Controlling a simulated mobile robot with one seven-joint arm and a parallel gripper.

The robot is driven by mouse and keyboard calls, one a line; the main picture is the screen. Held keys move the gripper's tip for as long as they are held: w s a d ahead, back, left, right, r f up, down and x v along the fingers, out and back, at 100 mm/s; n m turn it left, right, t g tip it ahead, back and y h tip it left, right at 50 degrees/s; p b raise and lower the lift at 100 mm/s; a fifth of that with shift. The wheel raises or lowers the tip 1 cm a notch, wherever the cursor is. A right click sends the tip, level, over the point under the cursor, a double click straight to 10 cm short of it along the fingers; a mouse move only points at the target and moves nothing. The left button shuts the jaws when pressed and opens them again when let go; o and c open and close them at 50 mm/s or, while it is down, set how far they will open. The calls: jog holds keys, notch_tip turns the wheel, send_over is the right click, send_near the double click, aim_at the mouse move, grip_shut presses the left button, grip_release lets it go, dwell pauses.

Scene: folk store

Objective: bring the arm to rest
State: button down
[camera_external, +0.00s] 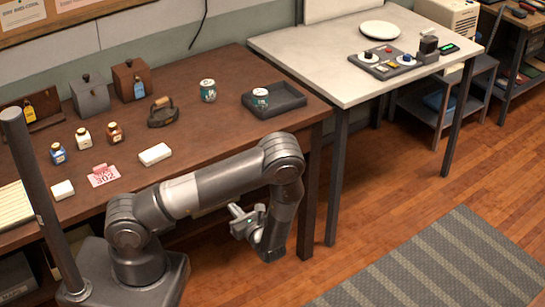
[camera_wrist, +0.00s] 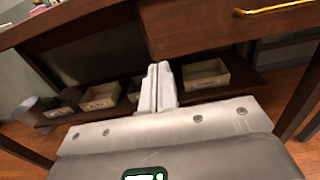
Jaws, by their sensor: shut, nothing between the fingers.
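My gripper (camera_external: 246,219) is shut and empty. In the external view it hangs at the end of my bent arm, in front of the brown table's (camera_external: 215,137) front edge and below the level of its top. It touches nothing that I can see. In the wrist view the two pale fingers of my gripper (camera_wrist: 161,68) lie together in the middle, pointing under the table.
On the brown table stand a grey tray (camera_external: 290,104) with a can (camera_external: 260,98), another can (camera_external: 208,90), an iron (camera_external: 162,114) and small jars. A white-topped table (camera_external: 310,54) stands to the right. Open bins (camera_wrist: 205,76) sit on a low shelf. The striped rug (camera_external: 440,265) is clear.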

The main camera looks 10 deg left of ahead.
jog(key=shift+s+d, duration=0.1)
jog(key=s+a+r+n+g+h, duration=0.1)
jog(key=a+r+n+g+h, duration=0.1)
jog(key=a+r+n+g, duration=0.55)
jog(key=a+r+n+g+h, duration=0.2)
jog(key=a+r+n+g, duration=0.35)
jog(key=r+n, duration=0.4)
jog(key=s+a+r+n+t+h, duration=0.3)
jog(key=s+r+n+h, duration=0.1)
jog(key=r, duration=0.5)
jog(key=s+a+r+n+t+h, duration=0.2)
jog(key=s+a+r+n+h, duration=0.1)
jog(key=r, duration=0.7)
jog(key=shift+s+a+r+n+t+h, duration=0.25)
jog(key=shift+s+n+t+h, duration=0.15)
jog(key=shift+s+n+h, duration=0.85)
jog(key=shift+w+n+y, duration=0.25)
jog(key=shift+w+y, duration=0.05)
jog(key=shift+y, duration=0.05)
